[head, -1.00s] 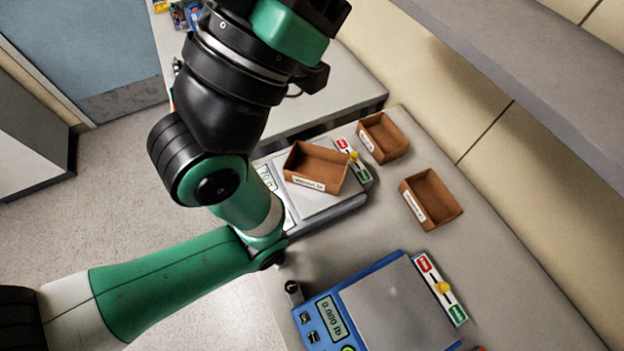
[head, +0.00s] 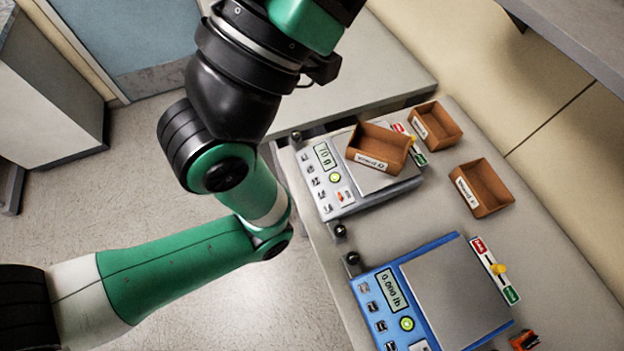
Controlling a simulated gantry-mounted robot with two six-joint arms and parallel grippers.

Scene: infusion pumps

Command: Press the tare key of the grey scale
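The grey scale (head: 340,203) stands on the bench right of my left arm. Its display (head: 324,156) seems to read 70 g, though the digits are small. A brown open box (head: 378,147) with a paper label sits on its pan, a little askew. A column of keys runs along the scale's left side, with a green round key (head: 335,177) and an orange-red marked key (head: 342,196); I cannot read which is tare. My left arm crosses the view from the left, but its gripper is outside the picture. My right gripper is not in view.
A blue scale (head: 430,300) reading 0.000 lb stands nearer, its pan empty. Two more brown boxes (head: 436,126) (head: 482,188) lie on the bench. Red-green slider strips (head: 495,270) stand beside the scales. A small orange-black object (head: 525,340) lies at the bottom right.

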